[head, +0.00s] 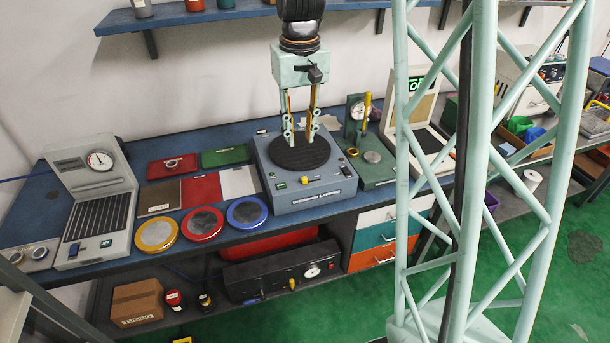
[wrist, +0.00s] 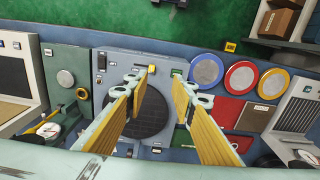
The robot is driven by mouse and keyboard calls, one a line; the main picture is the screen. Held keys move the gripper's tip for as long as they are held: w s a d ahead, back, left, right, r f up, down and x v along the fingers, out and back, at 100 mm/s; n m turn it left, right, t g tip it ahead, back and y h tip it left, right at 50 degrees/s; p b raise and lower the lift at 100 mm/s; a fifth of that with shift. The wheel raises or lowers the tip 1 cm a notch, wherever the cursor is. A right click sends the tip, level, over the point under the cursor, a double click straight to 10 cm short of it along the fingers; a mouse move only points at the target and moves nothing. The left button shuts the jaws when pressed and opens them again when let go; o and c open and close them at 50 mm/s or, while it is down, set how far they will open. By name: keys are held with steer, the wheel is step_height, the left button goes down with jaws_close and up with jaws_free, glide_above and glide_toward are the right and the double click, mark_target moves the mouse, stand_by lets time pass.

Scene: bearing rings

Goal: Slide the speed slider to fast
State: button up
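The blue-grey lapping machine (head: 312,196) stands on the bench with a round black plate (head: 298,153) on top. A small yellow knob (head: 304,180), which looks like the speed slider, is at its front edge; it also shows in the wrist view (wrist: 152,68). A green-lit switch (head: 281,186) sits left of it in the head view. Slider markings are too small to read. My gripper (head: 299,138) hangs over the black plate, pointing down. In the wrist view its two fingers (wrist: 157,80) are apart with nothing between them. The yellow knob lies beyond the fingertips, apart from them.
A green gauge stand (head: 378,172) is close on the machine's right. Blue (head: 247,213), red (head: 203,224) and yellow (head: 157,235) round dishes lie left. A pale lattice column (head: 470,200) crosses the head view's right side. Space in front of the machine is free.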

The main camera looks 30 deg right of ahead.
glide_above(304, 178)
step_height(304, 178, down, 5)
steer(key=shift+d+r, duration=0.1)
steer(key=shift+r, duration=0.05)
stand_by(0.4)
steer(key=shift+f+b, duration=0.75)
steer(key=shift+f, duration=6.15)
steer(key=shift+c, duration=0.2)
jaws_close()
